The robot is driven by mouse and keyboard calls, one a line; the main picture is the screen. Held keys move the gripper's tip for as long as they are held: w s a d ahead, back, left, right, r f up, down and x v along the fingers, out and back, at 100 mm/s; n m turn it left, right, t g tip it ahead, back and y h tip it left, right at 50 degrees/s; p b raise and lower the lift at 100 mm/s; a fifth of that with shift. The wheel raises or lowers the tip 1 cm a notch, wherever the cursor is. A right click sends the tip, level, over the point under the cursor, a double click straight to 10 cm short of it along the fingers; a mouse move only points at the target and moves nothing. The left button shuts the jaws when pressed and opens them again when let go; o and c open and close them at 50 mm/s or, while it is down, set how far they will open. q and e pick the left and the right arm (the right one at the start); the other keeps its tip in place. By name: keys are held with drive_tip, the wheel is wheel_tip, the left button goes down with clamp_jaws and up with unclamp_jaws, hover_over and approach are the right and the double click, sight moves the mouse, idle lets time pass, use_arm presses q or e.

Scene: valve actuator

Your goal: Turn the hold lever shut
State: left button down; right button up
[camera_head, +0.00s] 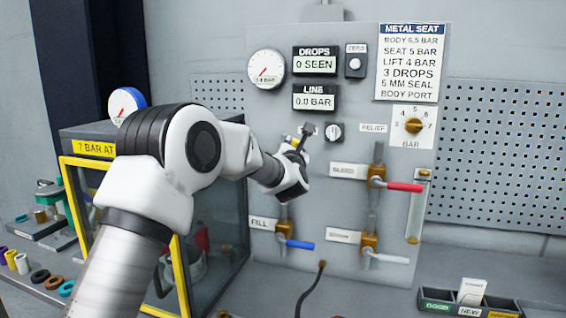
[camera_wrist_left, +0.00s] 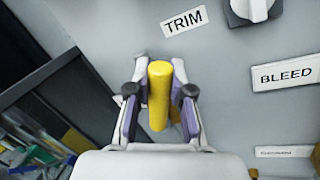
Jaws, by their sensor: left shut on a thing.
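A yellow lever handle (camera_wrist_left: 159,97) shows in the left wrist view, on the grey panel. No hold label shows there, but it is the lever in my grip. My left gripper (camera_wrist_left: 159,105) has a purple-padded finger on each side of the handle and is shut on it. My right gripper is in neither view.
A trim knob (camera_head: 334,132) sits just right of my gripper. A red bleed lever (camera_head: 404,187), a blue fill lever (camera_head: 299,244) and a white lever (camera_head: 389,258) stick out lower on the panel. A glass-sided cabinet (camera_head: 215,225) stands at left, behind my left arm.

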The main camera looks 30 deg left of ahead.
use_arm(q)
drive_tip(key=d+f+m+t+h+b, duration=0.1)
drive_tip(key=d+f+m+h+b, duration=0.1)
drive_tip(key=f+m+b, duration=0.2)
drive_tip(key=w+d+f+m+t+h+b, duration=0.1)
drive_tip(key=d+f+m+t+h+b, duration=0.1)
drive_tip(key=m+b, duration=0.9)
wheel_tip(320, 180, down, 2)
drive_tip(key=shift+d+f+b, duration=0.15)
drive_tip(key=shift+d+b, duration=0.3)
drive_tip(key=shift+b, duration=0.2)
drive_tip(key=shift+w, duration=0.1)
drive_tip(key=c, duration=1.2)
unclamp_jaws()
drive_tip(key=shift+c, duration=0.2)
drive_tip(key=shift+o, duration=1.1)
drive_tip(key=shift+w+a+f, duration=0.1)
drive_tip(key=shift+f, duration=0.1)
